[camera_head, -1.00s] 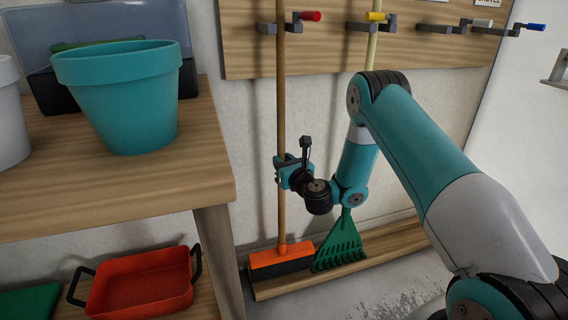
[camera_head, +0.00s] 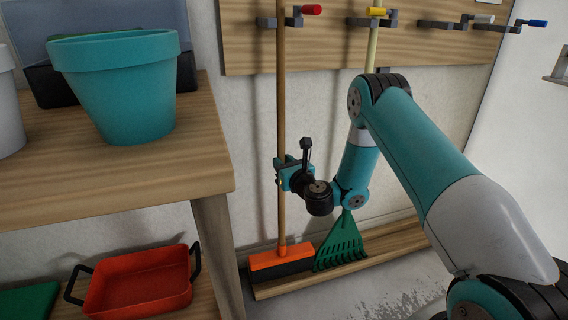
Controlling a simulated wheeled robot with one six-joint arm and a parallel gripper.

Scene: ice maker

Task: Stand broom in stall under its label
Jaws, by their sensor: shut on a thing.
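The broom (camera_head: 282,110) has a long wooden handle and an orange head (camera_head: 282,261) with dark bristles. It stands upright, its head over the left end of the wooden floor ledge (camera_head: 300,283) and its upper handle at the left holder with the red tip (camera_head: 290,17). My gripper (camera_head: 282,172) is shut on the broom's handle, a little below mid-height. The fingertips are partly hidden behind the gripper body. Any label above the left holder is out of view.
A green rake (camera_head: 340,246) stands just right of the broom at the yellow-tipped holder (camera_head: 374,16). Holders further right (camera_head: 448,25) look empty. A wooden shelf (camera_head: 120,200) at left carries a teal pot (camera_head: 122,90) and, below, a red tray (camera_head: 138,283).

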